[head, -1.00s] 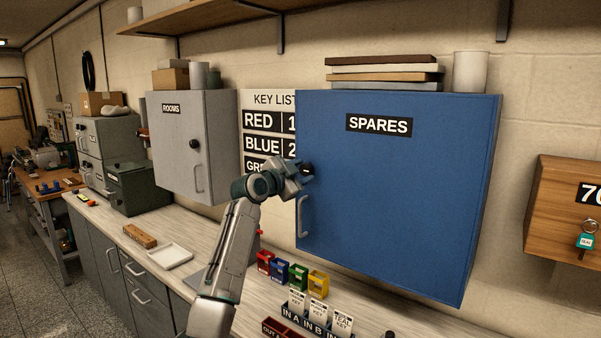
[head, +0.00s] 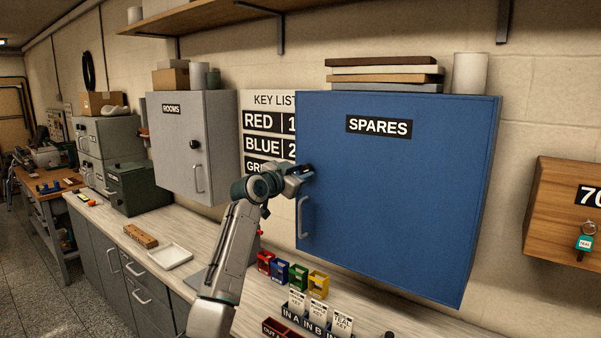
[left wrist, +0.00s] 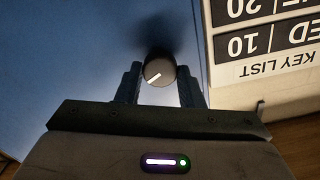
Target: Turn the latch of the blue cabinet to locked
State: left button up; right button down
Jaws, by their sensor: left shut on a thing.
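The blue cabinet (head: 395,195), labelled SPARES, hangs on the wall with its door closed. Its latch is a dark round knob with a white line on its face, seen in the left wrist view (left wrist: 159,71). The line lies slanted in that view. My left gripper (head: 303,171) is at the door's left edge, above the cabinet's handle (head: 304,217). In the left wrist view its two fingers (left wrist: 160,85) stand on either side of the knob, shut on it. In the head view the gripper mostly hides the knob. My right gripper is not in view.
A grey ROOMS cabinet (head: 190,150) hangs to the left, with a key list (head: 268,122) between the cabinets. Small coloured bins (head: 318,283) and a key rack (head: 310,318) stand on the counter below. A wooden box (head: 570,210) hangs at the right.

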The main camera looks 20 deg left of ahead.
pick_arm(q)
jog(key=n, duration=0.3)
jog(key=shift+r+p, duration=0.1)
jog(key=shift+p, duration=0.3)
jog(key=n+p, duration=0.1)
jog(key=n, duration=0.2)
jog(key=shift+n, duration=0.3)
jog(key=n+p, duration=0.1)
jog(key=n, duration=0.1)
jog(key=shift+a+n+p, duration=0.1)
jog(key=shift+n+p, duration=1.15)
jog(key=shift+n, duration=0.85)
jog(key=o, duration=1)
